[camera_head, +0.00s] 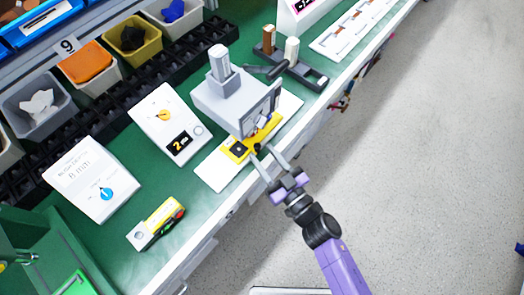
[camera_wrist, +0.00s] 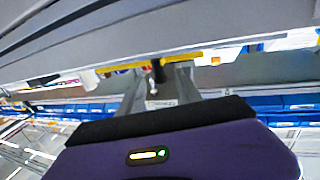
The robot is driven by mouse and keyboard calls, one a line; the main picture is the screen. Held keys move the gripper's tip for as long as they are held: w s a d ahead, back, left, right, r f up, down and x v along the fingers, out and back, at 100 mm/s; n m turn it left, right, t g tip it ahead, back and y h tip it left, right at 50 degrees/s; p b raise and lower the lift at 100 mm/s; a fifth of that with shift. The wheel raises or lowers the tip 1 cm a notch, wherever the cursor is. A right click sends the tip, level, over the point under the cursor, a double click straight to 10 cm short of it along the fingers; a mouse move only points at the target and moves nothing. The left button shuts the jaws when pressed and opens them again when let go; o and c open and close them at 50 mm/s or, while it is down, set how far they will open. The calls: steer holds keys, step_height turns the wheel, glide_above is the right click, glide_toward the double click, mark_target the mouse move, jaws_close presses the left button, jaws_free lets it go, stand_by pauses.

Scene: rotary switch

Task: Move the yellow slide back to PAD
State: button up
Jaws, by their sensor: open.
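The yellow slide (camera_head: 238,151) lies on a white base plate (camera_head: 212,174) at the front edge of the green bench, partly under a grey machine (camera_head: 222,97). A small black knob (camera_head: 257,148) sticks out from its front side. My gripper (camera_head: 262,153) is open at the slide's front, its fingers on either side of the knob. In the wrist view the slide is a thin yellow strip (camera_wrist: 150,62), and the dark knob (camera_wrist: 158,74) stands between the two open fingers (camera_wrist: 159,90). I cannot tell whether a finger touches it. No PAD marking is readable.
A white box with a yellow dial (camera_head: 165,116) and one with a blue dial (camera_head: 105,193) stand left of the machine. A yellow instrument (camera_head: 158,222) lies near the front edge. A dark fixture (camera_head: 290,68) stands behind. Open floor (camera_head: 420,170) lies right.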

steer(key=shift+w+a, duration=0.4)
steer(key=shift+w, duration=0.15)
jaws_close()
stand_by(1.1)
